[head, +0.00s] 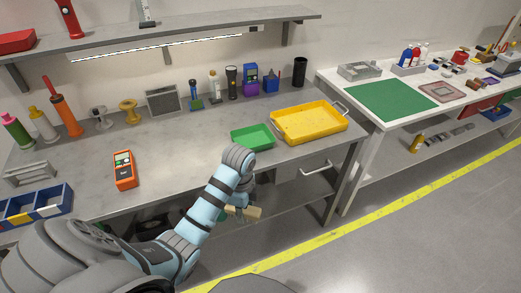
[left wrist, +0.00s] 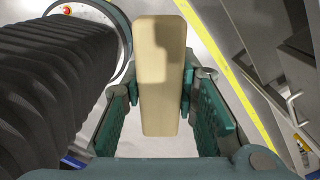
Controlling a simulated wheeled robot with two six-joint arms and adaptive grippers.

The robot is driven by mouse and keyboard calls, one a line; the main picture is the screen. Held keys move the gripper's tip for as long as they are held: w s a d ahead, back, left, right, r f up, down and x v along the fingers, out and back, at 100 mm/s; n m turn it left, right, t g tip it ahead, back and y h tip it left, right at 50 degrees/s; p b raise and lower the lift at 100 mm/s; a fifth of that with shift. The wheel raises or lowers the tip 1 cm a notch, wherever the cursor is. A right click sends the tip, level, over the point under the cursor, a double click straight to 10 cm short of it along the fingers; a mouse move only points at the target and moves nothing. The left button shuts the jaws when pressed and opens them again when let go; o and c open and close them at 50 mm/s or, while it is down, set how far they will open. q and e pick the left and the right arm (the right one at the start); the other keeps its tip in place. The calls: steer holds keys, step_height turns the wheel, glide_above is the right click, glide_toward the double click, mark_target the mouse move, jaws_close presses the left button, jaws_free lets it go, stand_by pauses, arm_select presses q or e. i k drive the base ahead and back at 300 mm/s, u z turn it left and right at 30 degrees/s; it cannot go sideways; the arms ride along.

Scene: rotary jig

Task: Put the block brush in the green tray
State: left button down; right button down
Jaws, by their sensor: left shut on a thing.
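The block brush is a pale wooden block (head: 246,213); its plain face fills the middle of the left wrist view (left wrist: 160,72). I see no bristles. My left gripper (head: 240,203) is shut on it, with a green finger pad on each side in the left wrist view (left wrist: 160,100). The brush is in front of the workbench's front edge, clear of the bench top. The green tray (head: 252,136) is on the bench near the front edge, beyond my left wrist. It looks empty. My right gripper is out of view.
A yellow tray (head: 309,122) stands just right of the green tray. An orange meter (head: 124,170) and a blue bin (head: 37,206) are on the bench's left. Bottles and tools line the back. A drawer handle (head: 316,169) juts from the bench front.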

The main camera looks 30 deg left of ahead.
mark_target(252, 142)
steer(key=z, duration=0.25)
steer(key=i, duration=1.2)
steer(key=u, duration=0.8)
